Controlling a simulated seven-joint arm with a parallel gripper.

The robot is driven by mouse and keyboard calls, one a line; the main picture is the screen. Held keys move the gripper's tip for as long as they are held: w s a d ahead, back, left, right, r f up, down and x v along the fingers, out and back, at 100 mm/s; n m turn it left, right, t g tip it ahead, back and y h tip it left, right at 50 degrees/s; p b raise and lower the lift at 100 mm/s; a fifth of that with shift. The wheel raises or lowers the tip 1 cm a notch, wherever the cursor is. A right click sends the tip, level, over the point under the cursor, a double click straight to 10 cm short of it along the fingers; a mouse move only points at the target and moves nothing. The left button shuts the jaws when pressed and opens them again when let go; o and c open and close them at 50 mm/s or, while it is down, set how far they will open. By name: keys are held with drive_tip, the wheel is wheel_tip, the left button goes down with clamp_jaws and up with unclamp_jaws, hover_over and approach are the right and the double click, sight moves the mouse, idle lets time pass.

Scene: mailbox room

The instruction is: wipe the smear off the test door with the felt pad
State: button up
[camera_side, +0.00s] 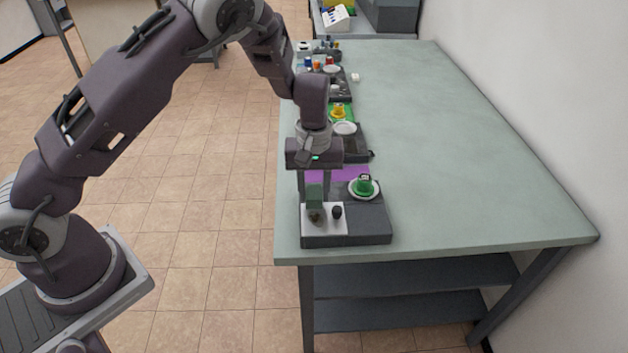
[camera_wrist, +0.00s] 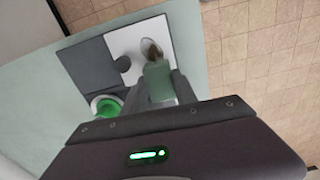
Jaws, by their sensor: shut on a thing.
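The white test door (camera_side: 335,227) lies face up on a dark grey base at the near end of the table. It carries a brownish smear (camera_side: 316,217) and a black knob (camera_side: 337,212). My gripper (camera_side: 314,188) points down and is shut on the green felt pad (camera_side: 314,198). The pad is at the smear's edge; I cannot tell whether it touches the door. In the wrist view the pad (camera_wrist: 158,80) covers part of the door (camera_wrist: 125,42) beside the smear (camera_wrist: 151,47), with the knob (camera_wrist: 124,64) to the left.
Other trays with small items stand in a row farther back along the table's left edge. The table's right side (camera_side: 470,160) is clear.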

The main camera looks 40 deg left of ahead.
sight(316, 230)
drive_tip(key=shift+f, duration=0.7)
drive_tip(key=shift+s+d+f, duration=0.15)
drive_tip(key=shift+s+d, duration=0.35)
drive_tip(key=shift+d, duration=0.05)
clamp_jaws()
drive_tip(key=shift+s+d, duration=1.9)
drive_tip(key=shift+s, duration=0.05)
drive_tip(key=shift+w+a, duration=2.5)
drive_tip(key=shift+r, duration=4.05)
